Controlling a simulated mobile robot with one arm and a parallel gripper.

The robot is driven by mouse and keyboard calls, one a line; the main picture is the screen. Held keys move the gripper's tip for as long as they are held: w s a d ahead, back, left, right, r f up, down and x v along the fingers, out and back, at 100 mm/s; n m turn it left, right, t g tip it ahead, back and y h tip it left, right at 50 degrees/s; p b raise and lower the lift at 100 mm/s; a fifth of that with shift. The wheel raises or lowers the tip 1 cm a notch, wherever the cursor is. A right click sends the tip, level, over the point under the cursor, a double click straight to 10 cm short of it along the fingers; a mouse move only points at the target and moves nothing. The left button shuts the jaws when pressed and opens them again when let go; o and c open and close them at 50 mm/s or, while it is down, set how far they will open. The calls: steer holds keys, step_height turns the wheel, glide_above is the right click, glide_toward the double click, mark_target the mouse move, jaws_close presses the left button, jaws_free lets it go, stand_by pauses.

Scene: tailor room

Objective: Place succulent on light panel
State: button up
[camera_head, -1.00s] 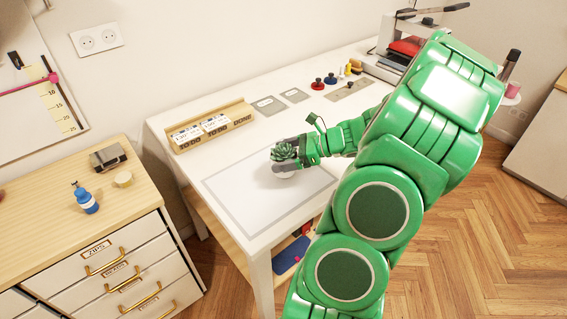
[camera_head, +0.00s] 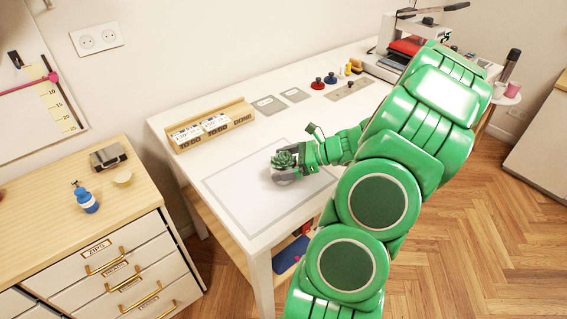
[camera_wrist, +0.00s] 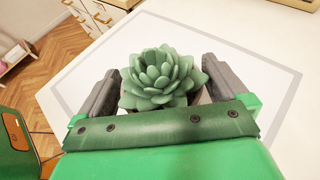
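The succulent (camera_head: 284,158), a green rosette in a small pot, is over the light panel (camera_head: 240,205), a pale grey-bordered rectangle on the white table. It appears to stand upright on the panel's surface near its back right part. My gripper (camera_head: 284,171) reaches in from the right, with its grey fingers low on both sides of the pot. In the wrist view, the succulent (camera_wrist: 160,78) sits between the two fingers, which are spread wide with a small gap visible at the right. The leaves hide most of the pot.
A wooden holder with cards (camera_head: 210,126) stands at the table's back left. Grey plates (camera_head: 268,104), red and blue knobbed pieces (camera_head: 317,83) and a press (camera_head: 400,60) lie farther back. A drawer cabinet (camera_head: 60,190) stands left. The panel's front left is clear.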

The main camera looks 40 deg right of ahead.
steer(key=v, duration=1.2)
steer(key=a+r+n+g, duration=0.2)
steer(key=a+n+g, duration=0.15)
steer(key=a, duration=0.55)
steer(key=a+r+n+g+h, duration=0.1)
steer(key=a+r+n+g, duration=0.3)
steer(key=a, duration=0.5)
steer(key=a+r+n+g, duration=0.1)
steer(key=a+n+g, duration=0.1)
steer(key=a+n, duration=0.55)
steer(key=s+a+r+n+g+h, duration=0.1)
steer(key=s+a+n+h, duration=0.3)
steer(key=s, duration=0.4)
steer(key=s+a+r+n+g+h, duration=0.1)
steer(key=s+a+r+n+h, duration=0.2)
steer(key=s+a+n, duration=0.3)
steer(key=s+n+h, duration=0.1)
steer(key=s+n, duration=0.1)
steer(key=s, duration=0.1)
steer(key=shift+h, duration=0.3)
